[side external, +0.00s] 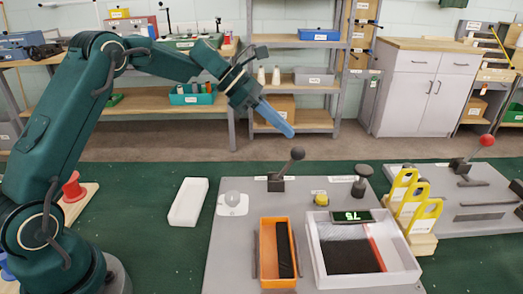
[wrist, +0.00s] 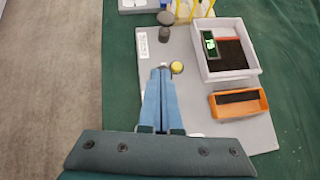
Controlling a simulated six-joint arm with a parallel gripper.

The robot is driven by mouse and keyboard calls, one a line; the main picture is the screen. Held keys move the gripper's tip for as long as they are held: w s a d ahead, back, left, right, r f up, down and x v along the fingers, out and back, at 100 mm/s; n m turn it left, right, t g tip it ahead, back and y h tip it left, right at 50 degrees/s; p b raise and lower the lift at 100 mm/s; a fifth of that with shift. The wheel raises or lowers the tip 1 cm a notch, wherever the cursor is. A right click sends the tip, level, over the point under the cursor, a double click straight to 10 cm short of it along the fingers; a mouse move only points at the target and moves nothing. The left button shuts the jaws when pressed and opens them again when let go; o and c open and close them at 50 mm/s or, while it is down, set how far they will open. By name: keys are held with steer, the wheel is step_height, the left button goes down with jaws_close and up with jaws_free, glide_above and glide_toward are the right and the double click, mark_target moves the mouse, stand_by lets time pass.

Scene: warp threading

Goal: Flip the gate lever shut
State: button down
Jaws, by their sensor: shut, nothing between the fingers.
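A lever with a dark ball knob (side external: 297,154) stands on the back edge of the near grey panel (side external: 230,245), its stick leaning right in the side view. I cannot read its label. A second lever with a red ball (side external: 486,141) stands on the panel at the right. My gripper (side external: 290,134) is shut and empty, its blue fingers pointing down, above and apart from the dark-knobbed lever. In the wrist view the closed fingers (wrist: 160,69) reach over the panel, and I cannot make out that lever there; the fingers may hide it.
Beside the lever are a yellow button (side external: 321,198), a dark mushroom knob (side external: 362,171) and a white bulb-like dome (side external: 232,197). In front stand an orange bin (side external: 264,268) and a white tray (side external: 402,269). Yellow loops (side external: 418,195) rise at the right.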

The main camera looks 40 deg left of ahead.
steer(key=shift+v, duration=1.25)
steer(key=s+d+r+m+y, duration=0.2)
steer(key=s+d+r+m, duration=0.65)
steer(key=s, duration=0.35)
steer(key=s+a+f+m+y, duration=0.3)
steer(key=s+f+m, duration=0.1)
steer(key=s+m, duration=0.3)
steer(key=s+a+f+m+y, duration=0.2)
steer(key=s+f+m, duration=0.3)
steer(key=s+m, duration=0.3)
steer(key=shift+a+f+m+y, duration=0.25)
steer(key=shift+a+m+y, duration=0.15)
steer(key=shift+a+m, duration=0.3)
